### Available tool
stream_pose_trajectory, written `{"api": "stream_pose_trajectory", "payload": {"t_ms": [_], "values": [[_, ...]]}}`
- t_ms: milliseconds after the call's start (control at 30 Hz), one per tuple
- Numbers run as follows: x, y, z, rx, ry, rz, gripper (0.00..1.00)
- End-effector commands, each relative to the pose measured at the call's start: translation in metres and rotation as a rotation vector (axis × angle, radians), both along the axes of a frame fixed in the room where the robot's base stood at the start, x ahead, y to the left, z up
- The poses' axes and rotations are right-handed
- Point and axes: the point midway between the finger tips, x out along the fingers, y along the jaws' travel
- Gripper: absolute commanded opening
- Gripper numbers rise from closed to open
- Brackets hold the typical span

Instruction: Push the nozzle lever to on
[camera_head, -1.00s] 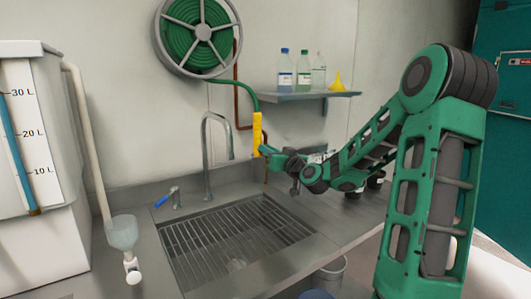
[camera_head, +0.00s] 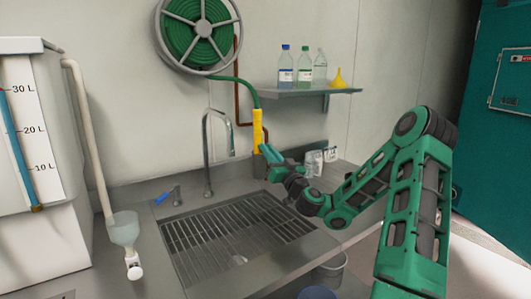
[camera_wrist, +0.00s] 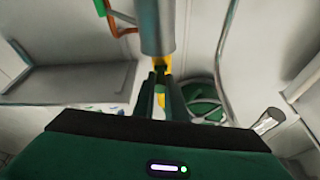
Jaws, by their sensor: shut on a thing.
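The nozzle (camera_head: 257,130) is a yellow upright piece hanging from the green hose, beside the tap over the back of the sink. My gripper (camera_head: 265,152) is at its lower part, coming from the lower right. The wrist view shows the yellow nozzle (camera_wrist: 161,70) just beyond my dark gripper fingers (camera_wrist: 161,95), which are close together around it. A grey cylinder (camera_wrist: 155,25) shows in front of the fingers at the top. I cannot make out the lever or its position; the fingers hide that area.
The curved tap (camera_head: 207,150) stands left of the nozzle. The sink grate (camera_head: 235,235) lies below. A wall shelf (camera_head: 300,94) holds bottles and a yellow funnel. A hose reel (camera_head: 197,30) hangs above. A white tank (camera_head: 35,130) stands at the left.

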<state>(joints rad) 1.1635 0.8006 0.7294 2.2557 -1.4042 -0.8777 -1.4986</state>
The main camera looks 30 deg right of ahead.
Motion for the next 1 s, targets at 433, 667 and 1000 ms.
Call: {"api": "stream_pose_trajectory", "payload": {"t_ms": [433, 667, 1000], "values": [[-0.0013, -0.004, -0.0036, 0.002, -0.035, -0.013, 0.0], [-0.0012, -0.004, -0.0032, 0.002, -0.035, -0.013, 0.31], [-0.0026, -0.004, -0.0033, 0.004, -0.036, -0.013, 0.31]]}}
